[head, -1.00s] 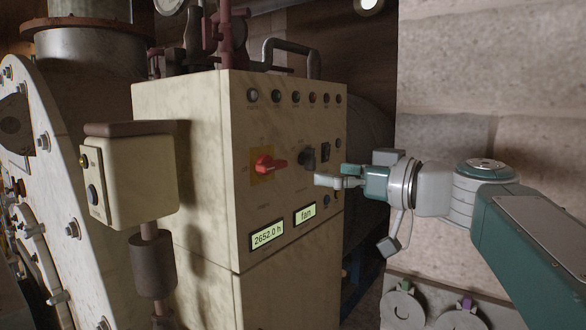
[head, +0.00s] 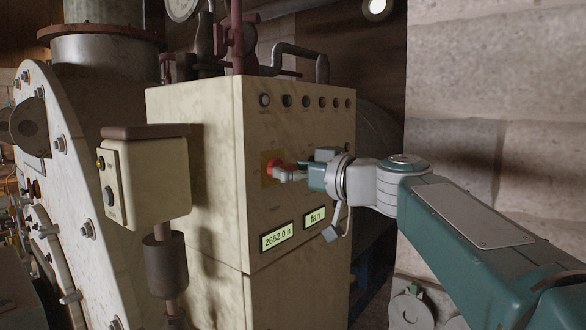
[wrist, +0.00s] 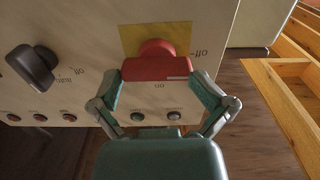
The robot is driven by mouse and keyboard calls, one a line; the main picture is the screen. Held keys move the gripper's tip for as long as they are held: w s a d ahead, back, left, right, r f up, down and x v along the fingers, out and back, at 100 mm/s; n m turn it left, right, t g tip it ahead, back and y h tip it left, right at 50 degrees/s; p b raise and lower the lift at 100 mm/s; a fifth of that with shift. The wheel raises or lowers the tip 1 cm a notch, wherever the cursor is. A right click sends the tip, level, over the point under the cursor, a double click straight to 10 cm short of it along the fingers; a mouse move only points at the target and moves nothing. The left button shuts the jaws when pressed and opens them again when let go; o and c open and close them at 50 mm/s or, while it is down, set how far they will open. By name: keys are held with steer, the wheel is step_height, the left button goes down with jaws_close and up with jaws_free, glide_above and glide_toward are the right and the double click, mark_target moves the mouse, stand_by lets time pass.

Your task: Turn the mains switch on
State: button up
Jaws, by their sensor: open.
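The mains switch is a red rotary handle (wrist: 155,66) on a yellow plate (wrist: 128,38). In the wrist view its bar lies level, with a pale mark at its right end, on the side of the word "off". The word "on" is printed below it. In the head view the red handle (head: 272,167) is partly hidden by my gripper (head: 285,173). My gripper also shows in the wrist view (wrist: 158,80), open, with one finger at each end of the bar. I cannot tell whether the fingers touch it.
The cream cabinet (head: 200,110) carries a row of round lamps and two lit displays, one reading "fan" (head: 315,217). A black knob (wrist: 32,66) is beside the switch. A cream box on a post (head: 150,180) stands left of the cabinet. A stone wall (head: 500,90) is at right.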

steer(key=shift+w+a, duration=0.1)
steer(key=shift+w, duration=0.15)
steer(key=c, duration=0.7)
steer(key=shift+m, duration=0.5)
steer(key=m, duration=0.3)
steer(key=shift+a+m, duration=0.1)
steer(key=shift+m, duration=0.2)
steer(key=m, duration=0.4)
steer(key=shift+w+m, duration=0.1)
steer(key=shift+m, duration=0.2)
steer(key=m, duration=0.9)
steer(key=shift+m, duration=0.3)
